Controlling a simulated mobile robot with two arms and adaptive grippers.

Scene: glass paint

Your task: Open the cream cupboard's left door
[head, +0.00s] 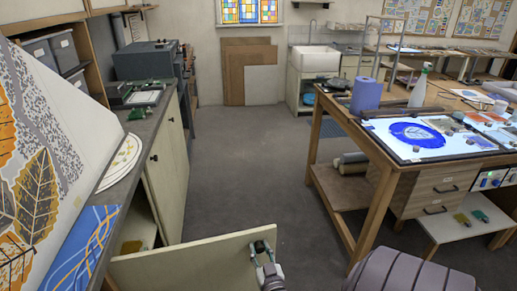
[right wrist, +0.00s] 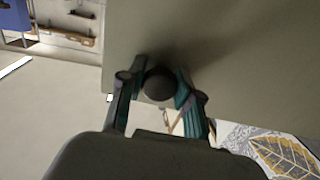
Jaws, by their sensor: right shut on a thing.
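The cream cupboard stands along the left in the head view, under a dark grey worktop. Its left door (head: 185,262) is swung wide out into the room, and part of the inside (head: 138,222) shows. My right gripper (head: 262,252) is at the free edge of this door. In the right wrist view its two fingers are shut around a dark round knob (right wrist: 158,84) on the pale door face (right wrist: 235,60). The cupboard's other door (head: 166,175) is closed, with a dark knob (head: 154,157). My left gripper is not in view.
A patterned panel (head: 45,150) leans on the worktop at the left. A wooden workbench (head: 375,152) with a lit panel (head: 430,135) stands at the right. Grey floor (head: 245,150) lies clear between cupboard and bench. A sink (head: 315,58) is at the back.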

